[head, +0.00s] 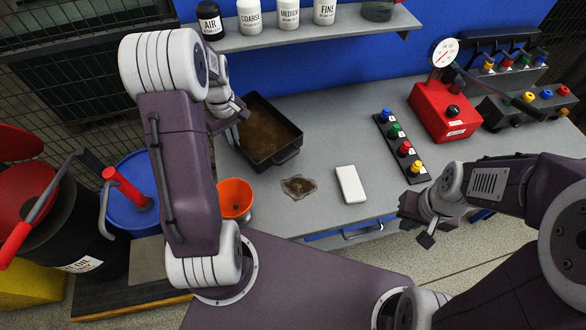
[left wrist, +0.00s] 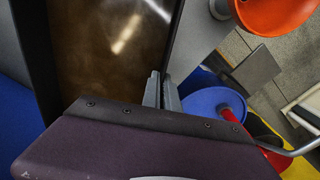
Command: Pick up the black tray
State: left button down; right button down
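The black tray (head: 275,159) lies at the back left of the grey workbench, with a brown, murky layer inside. My left gripper (head: 236,118) is at the tray's left side, partly hidden by its own arm in the head view. In the left wrist view its two fingers (left wrist: 162,91) are close together at the tray's dark rim (left wrist: 172,35), one on each side of the wall, and look shut on it. The tray appears to rest on the bench. My right gripper (head: 419,224) is open and empty at the bench's front edge, far from the tray.
An orange funnel (head: 235,195) is at the bench's left edge. A button strip (head: 401,145) and red gauge box (head: 444,112) stand right. A bottle shelf (head: 300,34) overhangs behind.

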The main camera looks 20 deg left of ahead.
pick_arm(q)
jog(key=m, duration=0.2)
send_near(266, 154)
notch_tip(266, 154, down, 5)
jog(key=shift+w+a+f, duration=0.1)
jog(key=shift+a, duration=0.05)
jog(key=d+r+m, duration=0.1)
jog(key=d+m, duration=0.2)
jog(key=d, duration=0.9)
jog(key=a+f, duration=0.2)
jog(key=a, duration=0.2)
jog(key=a+f, duration=0.2)
jog(key=a, duration=0.1)
jog(key=a+f+p, duration=0.1)
jog(key=a+f, duration=0.2)
jog(key=a, duration=0.1)
jog(key=shift+s+a, duration=0.25)
jog(key=shift+a, duration=0.1)
jog(key=shift+f, duration=2.1)
